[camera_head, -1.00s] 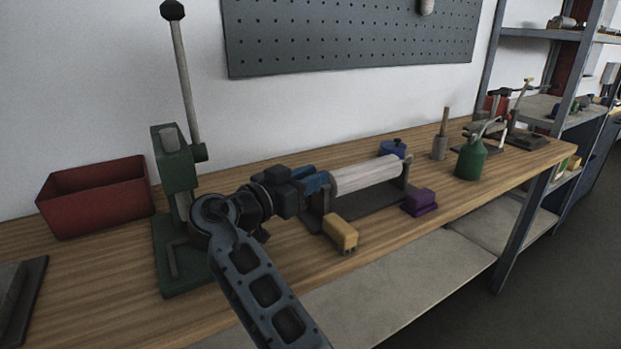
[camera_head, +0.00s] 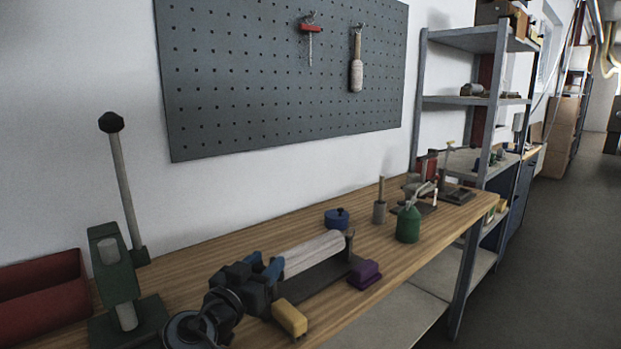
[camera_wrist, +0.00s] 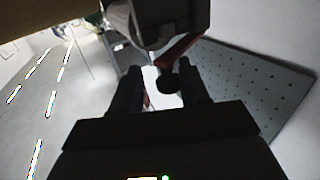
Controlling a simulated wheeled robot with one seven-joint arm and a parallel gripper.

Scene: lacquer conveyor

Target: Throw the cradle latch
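The cradle (camera_head: 318,283) is a dark base with end posts on the wooden bench. A pale ribbed roller (camera_head: 312,252) lies across it. My gripper (camera_head: 264,264) is at the roller's left end, its two blue-tipped fingers apart. In the wrist view my gripper (camera_wrist: 160,85) has a finger on each side of a gap. A dark round knob (camera_wrist: 168,82) on a reddish-brown bar (camera_wrist: 182,50), which looks like the latch lever, shows in that gap. I cannot tell whether the fingers touch it. My gripper hides the latch in the head view.
A yellow block (camera_head: 290,319) and a purple block (camera_head: 364,274) lie before the cradle. A green lever press (camera_head: 115,265) and a red bin (camera_head: 42,300) stand left. A blue pot (camera_head: 337,218) and a green oil can (camera_head: 408,225) stand beyond. A pegboard (camera_head: 250,100) hangs behind.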

